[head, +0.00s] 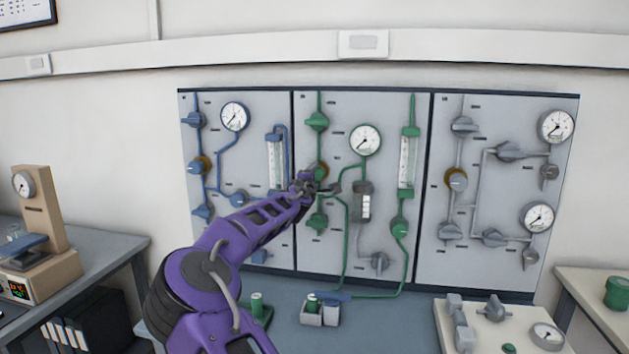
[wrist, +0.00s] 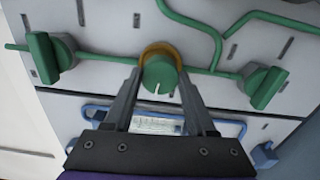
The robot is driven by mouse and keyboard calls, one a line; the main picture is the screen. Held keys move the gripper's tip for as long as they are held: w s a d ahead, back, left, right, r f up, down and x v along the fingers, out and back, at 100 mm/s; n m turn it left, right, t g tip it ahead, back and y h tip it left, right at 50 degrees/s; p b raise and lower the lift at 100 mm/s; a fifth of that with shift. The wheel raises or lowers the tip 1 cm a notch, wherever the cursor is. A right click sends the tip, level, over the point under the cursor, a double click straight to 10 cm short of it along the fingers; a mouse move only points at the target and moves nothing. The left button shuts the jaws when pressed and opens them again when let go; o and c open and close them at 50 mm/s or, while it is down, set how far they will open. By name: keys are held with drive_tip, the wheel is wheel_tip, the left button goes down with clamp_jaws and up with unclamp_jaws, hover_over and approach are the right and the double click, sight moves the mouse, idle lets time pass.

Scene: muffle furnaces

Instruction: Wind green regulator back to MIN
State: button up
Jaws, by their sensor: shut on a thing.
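The green regulator is a round green knob (wrist: 159,76) with a brass collar behind it, in the wrist view's upper middle. A white mark on its face points down in that view. My gripper (wrist: 160,82) has one finger on each side of the knob and is shut on it. In the head view my gripper (head: 308,186) is at the left part of the green-piped middle panel (head: 338,240). I cannot read a MIN label. The middle panel's gauge (head: 365,139) has a dark needle, too small to read.
Green valve handles flank the regulator in the wrist view, left (wrist: 50,58) and right (wrist: 262,87). A blue-piped panel (head: 225,165) stands left, a grey-piped panel (head: 500,200) right. A bench (head: 370,315) with small items lies below.

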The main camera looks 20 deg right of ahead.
drive_tip(key=shift+n, duration=0.8)
drive_tip(key=o, duration=1.4)
drive_tip(key=v, duration=1.7)
drive_tip(key=shift+s+a, duration=0.15)
drive_tip(key=shift+a, duration=0.05)
